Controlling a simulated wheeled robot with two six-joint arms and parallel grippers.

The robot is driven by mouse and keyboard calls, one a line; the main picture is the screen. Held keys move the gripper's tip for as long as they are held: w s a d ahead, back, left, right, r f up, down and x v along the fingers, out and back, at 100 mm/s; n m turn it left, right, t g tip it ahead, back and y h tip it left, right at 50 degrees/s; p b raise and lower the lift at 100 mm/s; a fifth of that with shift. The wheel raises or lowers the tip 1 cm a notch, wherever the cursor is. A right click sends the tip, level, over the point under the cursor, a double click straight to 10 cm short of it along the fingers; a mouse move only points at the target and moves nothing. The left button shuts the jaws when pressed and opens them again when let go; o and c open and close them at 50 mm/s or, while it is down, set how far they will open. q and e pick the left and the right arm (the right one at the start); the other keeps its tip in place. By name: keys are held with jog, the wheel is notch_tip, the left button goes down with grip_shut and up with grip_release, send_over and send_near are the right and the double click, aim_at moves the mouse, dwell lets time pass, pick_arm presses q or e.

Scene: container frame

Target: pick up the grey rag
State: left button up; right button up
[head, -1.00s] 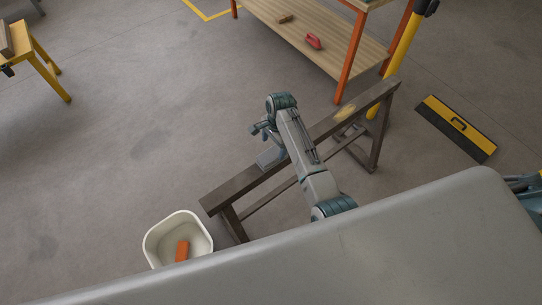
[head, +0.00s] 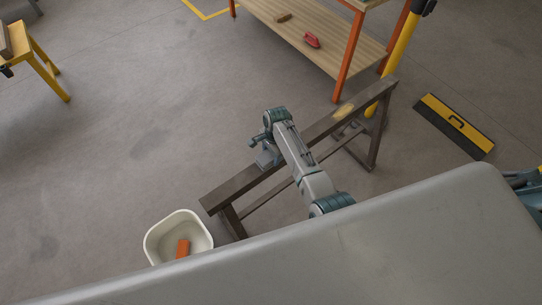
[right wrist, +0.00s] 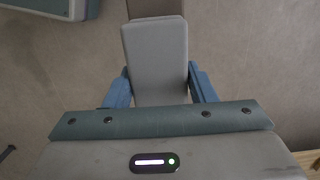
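The grey rag (head: 267,159) lies as a flat folded pad on the dark beam of a sawhorse (head: 232,189). In the right wrist view the rag (right wrist: 155,55) looks like a smooth light grey block with rounded corners. My right gripper (head: 262,150) is down at the rag from above. In the right wrist view its two blue fingers (right wrist: 160,88) stand one on each side of the rag, close against its edges. I see no clear gap, but cannot tell whether they press on it. The lower finger parts are hidden. My left gripper is out of view.
A white bin (head: 152,246) with an orange item (head: 183,248) stands left of the sawhorse. A wooden-topped bench (head: 330,50) with orange legs and a yellow post (head: 400,55) are behind. A black and yellow board (head: 455,127) lies at right.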

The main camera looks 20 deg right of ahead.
aim_at(270, 154)
jog(key=shift+r, duration=0.1)
jog(key=shift+r, duration=0.55)
notch_tip(270, 154, up, 2)
jog(key=shift+r+b, duration=0.15)
jog(key=shift+b, duration=0.4)
jog(key=s+a+r+b, duration=0.1)
jog(key=s+a+b, duration=0.1)
jog(key=s, duration=1.3)
jog(key=shift+s+a+r, duration=0.2)
jog(key=shift+s+a, duration=0.05)
jog(key=shift+s, duration=0.15)
jog(key=o, duration=0.4)
jog(key=c, duration=0.3)
